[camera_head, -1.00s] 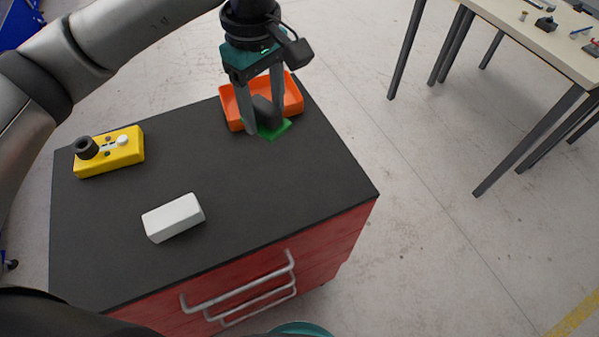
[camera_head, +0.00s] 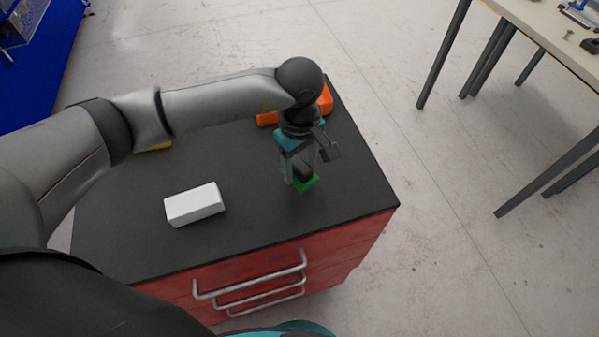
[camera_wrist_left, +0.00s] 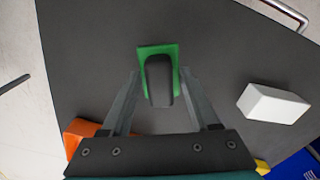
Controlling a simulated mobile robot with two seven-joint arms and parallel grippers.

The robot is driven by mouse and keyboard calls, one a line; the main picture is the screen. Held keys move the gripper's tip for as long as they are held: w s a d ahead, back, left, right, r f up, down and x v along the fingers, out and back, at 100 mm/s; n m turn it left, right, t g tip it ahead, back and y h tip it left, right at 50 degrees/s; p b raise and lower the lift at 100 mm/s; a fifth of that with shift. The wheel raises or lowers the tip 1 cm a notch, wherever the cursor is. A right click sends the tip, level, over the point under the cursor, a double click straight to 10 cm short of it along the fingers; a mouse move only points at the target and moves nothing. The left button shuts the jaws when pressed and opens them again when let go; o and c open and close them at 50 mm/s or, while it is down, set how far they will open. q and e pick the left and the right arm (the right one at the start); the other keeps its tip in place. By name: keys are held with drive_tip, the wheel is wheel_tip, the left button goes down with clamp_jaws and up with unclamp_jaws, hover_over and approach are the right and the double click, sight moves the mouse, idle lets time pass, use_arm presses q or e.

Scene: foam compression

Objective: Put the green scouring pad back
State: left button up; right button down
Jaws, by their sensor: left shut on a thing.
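The green scouring pad (camera_head: 309,184), with a dark grey block-shaped grip on top, is at my left gripper (camera_head: 300,178), over the right part of the black cabinet top. My left gripper points down and is shut on the pad's dark grip. In the left wrist view the green pad (camera_wrist_left: 158,48) shows beyond and around the grip, between the two fingers. I cannot tell whether the pad touches the top. The orange tray (camera_head: 326,100) is at the back edge, partly hidden by my left arm. My right gripper is not in view.
A white block (camera_head: 195,205) lies on the cabinet top (camera_head: 350,195), left of the gripper. A yellow block (camera_head: 158,147) is mostly hidden behind my left arm. The top's right front area is clear. A workbench (camera_head: 560,45) stands apart at upper right.

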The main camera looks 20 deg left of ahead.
sight(299, 176)
use_arm(q)
drive_tip(key=shift+f, duration=1.7)
drive_tip(key=shift+f, duration=0.2)
drive_tip(key=o, duration=1.3)
drive_tip(key=shift+r, duration=0.1)
wheel_tip(299, 176, up, 12)
drive_tip(key=shift+s+r, duration=0.1)
drive_tip(key=shift+r, duration=0.05)
